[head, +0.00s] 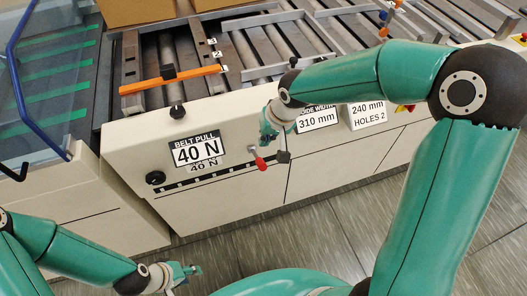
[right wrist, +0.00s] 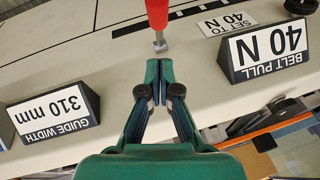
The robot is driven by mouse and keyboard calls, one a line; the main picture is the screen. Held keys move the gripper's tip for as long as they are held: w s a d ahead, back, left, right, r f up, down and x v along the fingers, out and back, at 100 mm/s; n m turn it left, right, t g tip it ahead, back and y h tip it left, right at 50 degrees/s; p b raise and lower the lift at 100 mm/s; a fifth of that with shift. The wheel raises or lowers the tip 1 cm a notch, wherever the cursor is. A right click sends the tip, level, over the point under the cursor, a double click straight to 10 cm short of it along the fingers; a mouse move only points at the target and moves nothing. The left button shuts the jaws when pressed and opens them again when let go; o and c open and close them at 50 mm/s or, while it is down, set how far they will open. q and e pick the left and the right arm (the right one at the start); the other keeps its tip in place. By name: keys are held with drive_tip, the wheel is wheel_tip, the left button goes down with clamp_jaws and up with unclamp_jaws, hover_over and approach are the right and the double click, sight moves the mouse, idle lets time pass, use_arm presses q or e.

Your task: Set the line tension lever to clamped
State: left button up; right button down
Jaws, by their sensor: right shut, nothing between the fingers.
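A lever with a red handle (head: 260,163) and a short metal stem sits on the cream front panel (head: 225,125) of the machine. In the head view the handle points down and slightly right. The right wrist view shows the red handle (right wrist: 157,14) at the top edge, partly cut off. No line tension label is readable. My right gripper (head: 267,140) is shut and empty; in the right wrist view its fingertips (right wrist: 159,64) are together just below the metal stem, with contact unclear. My left gripper (head: 193,270) is low at the left, away from the panel; its opening is unclear.
A "BELT PULL 40 N" display (head: 198,151) stands left of the lever. A "GUIDE WIDTH 310 mm" display (head: 317,118) and a "240 mm HOLES 2" display (head: 367,112) stand right. A black knob (head: 155,178) is at the panel's left. The floor (head: 340,220) in front is clear.

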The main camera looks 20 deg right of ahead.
sight(260, 159)
drive_tip(key=shift+s+a+f, duration=0.2)
drive_tip(key=shift+s+f, duration=0.1)
drive_tip(key=shift+f, duration=0.3)
drive_tip(key=shift+s+a+f, duration=0.2)
drive_tip(key=shift+s+f, duration=0.05)
drive_tip(key=shift+f, duration=0.4)
drive_tip(key=shift+s+a+f, duration=0.2)
drive_tip(key=shift+s+f, duration=0.1)
drive_tip(key=shift+f, duration=0.3)
